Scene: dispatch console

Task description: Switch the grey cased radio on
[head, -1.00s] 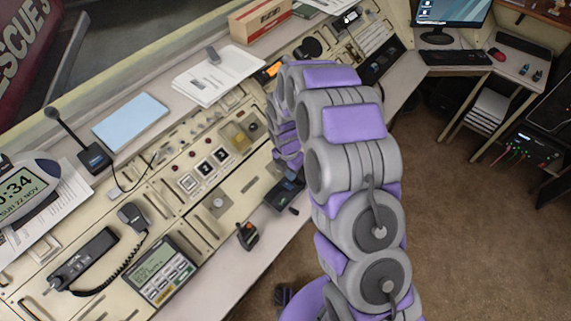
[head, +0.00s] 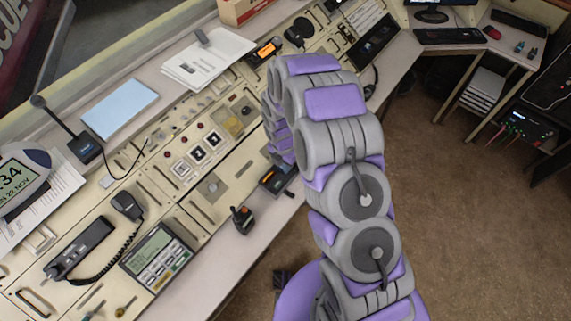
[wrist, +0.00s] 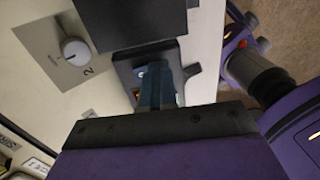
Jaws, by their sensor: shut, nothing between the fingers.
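A small dark grey cased unit (head: 284,180), which looks like the radio, sits at the console's front edge in the head view, partly behind my arm. An orange lit patch shows on its left part. In the wrist view the dark unit (wrist: 122,62) lies right under my gripper (wrist: 155,68), with a small orange glow beside the fingers and a dark knob or tab (wrist: 191,70) at its right. My gripper is shut and empty, its tips over the unit's face. I cannot tell whether they touch it. The fingers hide much of the face.
Another orange-lit unit (head: 264,51) stands farther back. A small joystick (head: 242,219), a grey keypad unit (head: 157,257) and a corded handset (head: 80,248) are to the left. A dial marked 2 (wrist: 75,51) is beside the unit. Open floor (head: 440,230) lies right.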

